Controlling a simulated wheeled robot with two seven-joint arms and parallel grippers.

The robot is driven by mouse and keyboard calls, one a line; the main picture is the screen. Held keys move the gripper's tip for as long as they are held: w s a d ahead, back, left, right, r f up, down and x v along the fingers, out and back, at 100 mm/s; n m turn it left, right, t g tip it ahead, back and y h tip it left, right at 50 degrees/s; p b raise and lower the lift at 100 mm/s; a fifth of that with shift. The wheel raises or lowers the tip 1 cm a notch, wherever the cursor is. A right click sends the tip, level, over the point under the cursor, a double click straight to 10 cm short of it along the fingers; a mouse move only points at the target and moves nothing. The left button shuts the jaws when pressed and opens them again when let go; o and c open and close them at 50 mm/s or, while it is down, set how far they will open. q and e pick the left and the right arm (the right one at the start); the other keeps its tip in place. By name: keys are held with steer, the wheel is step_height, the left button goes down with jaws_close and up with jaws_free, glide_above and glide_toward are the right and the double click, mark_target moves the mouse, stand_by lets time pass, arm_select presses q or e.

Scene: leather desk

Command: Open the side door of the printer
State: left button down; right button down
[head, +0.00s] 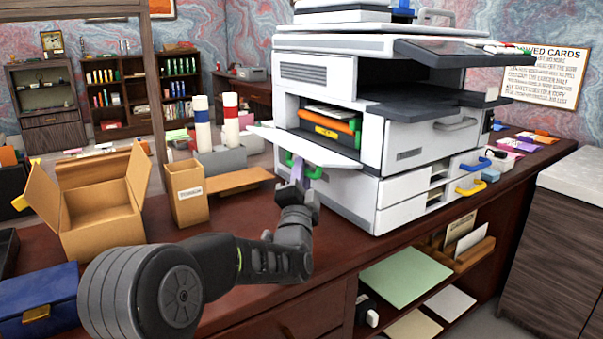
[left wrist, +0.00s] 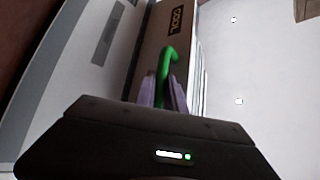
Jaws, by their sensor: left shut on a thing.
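The printer (head: 400,130) is a big white and grey machine on the desk. Its side door (head: 305,147) is a white flap that sticks out from the left side, tipped down to near level, with an opening above it. An orange roller (head: 330,120) shows inside that opening. A green handle (head: 313,172) is at the door's underside; it also shows in the left wrist view (left wrist: 166,62). My left gripper (head: 298,170) is shut on this handle, its pale purple fingers on either side of it in the left wrist view (left wrist: 164,92). My right gripper is not in view.
An open cardboard box (head: 100,225), a narrow brown bin (head: 188,203) and a blue case (head: 40,310) stand left on the desk (head: 345,240). Red and blue striped tubes (head: 231,118) stand behind. Shelves with papers (head: 405,275) are below the desktop.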

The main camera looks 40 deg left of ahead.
arm_select(q)
steer(key=shift+w+d+f, duration=0.15)
steer(key=shift+d+f, duration=0.05)
steer(key=shift+f, duration=0.2)
steer(key=c, duration=1.7)
jaws_free()
steer(key=shift+w, duration=0.1)
steer(key=shift+s+d+f, duration=0.1)
steer(key=shift+s+d, duration=0.05)
steer(key=shift+s, duration=0.2)
steer(key=s+d+f+p, duration=0.1)
steer(key=s+d, duration=0.6)
steer(key=s, duration=0.4)
steer(key=shift+s+d, duration=0.35)
